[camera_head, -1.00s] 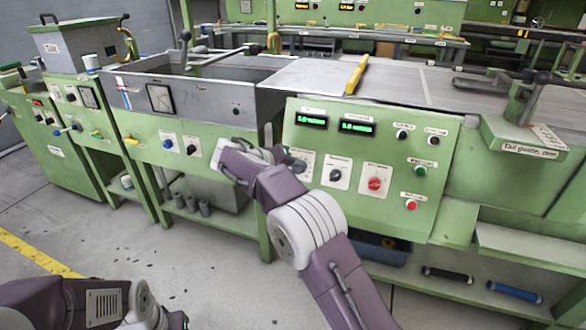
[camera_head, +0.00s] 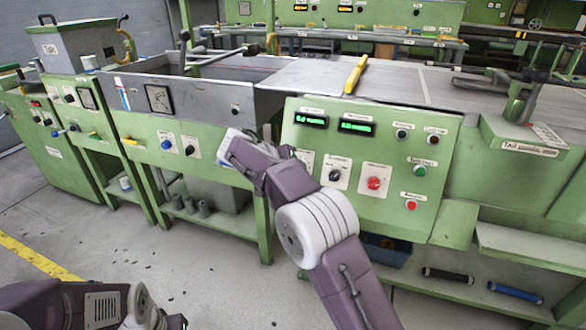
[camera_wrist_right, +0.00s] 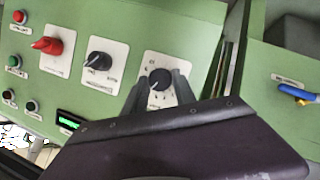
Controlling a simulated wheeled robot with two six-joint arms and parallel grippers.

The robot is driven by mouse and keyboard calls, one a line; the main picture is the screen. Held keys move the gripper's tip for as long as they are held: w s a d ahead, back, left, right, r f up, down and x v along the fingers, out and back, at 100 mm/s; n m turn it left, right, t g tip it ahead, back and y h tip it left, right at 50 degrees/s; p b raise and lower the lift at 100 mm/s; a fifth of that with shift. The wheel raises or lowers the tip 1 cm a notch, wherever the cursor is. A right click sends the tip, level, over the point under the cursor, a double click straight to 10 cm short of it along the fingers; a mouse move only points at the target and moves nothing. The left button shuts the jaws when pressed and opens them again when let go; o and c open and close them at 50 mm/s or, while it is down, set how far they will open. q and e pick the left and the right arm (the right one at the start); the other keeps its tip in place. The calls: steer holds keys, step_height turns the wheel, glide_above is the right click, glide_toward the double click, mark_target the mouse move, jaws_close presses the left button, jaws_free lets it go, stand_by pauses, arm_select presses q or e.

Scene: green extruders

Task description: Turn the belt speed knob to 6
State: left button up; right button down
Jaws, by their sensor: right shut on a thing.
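A black knob (camera_wrist_right: 159,78) on a white dial plate (camera_wrist_right: 166,64) sits on the green panel in the right wrist view. My right gripper (camera_wrist_right: 160,88) has its two dark fingers on either side of this knob and is shut on it. I cannot read the dial's name, and the fingers hide part of its scale. In the head view my right wrist (camera_head: 245,150) is in front of the panel's left side and covers the knob; part of its plate (camera_head: 304,162) shows. My left arm (camera_head: 75,305) is at the lower left, with its gripper out of view.
A second black knob (camera_head: 336,175), a red knob (camera_head: 374,183) and several push buttons share the panel. Two green displays (camera_head: 356,126) sit above them. A yellow bar (camera_head: 356,74) lies on the machine top. A blue-handled switch (camera_wrist_right: 298,93) is beyond the panel edge.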

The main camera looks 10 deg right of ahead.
steer(key=shift+f, duration=0.1)
steer(key=c, duration=1)
jaws_free()
steer(key=p+v, duration=0.4)
steer(key=v, duration=0.5)
steer(key=shift+d, duration=0.1)
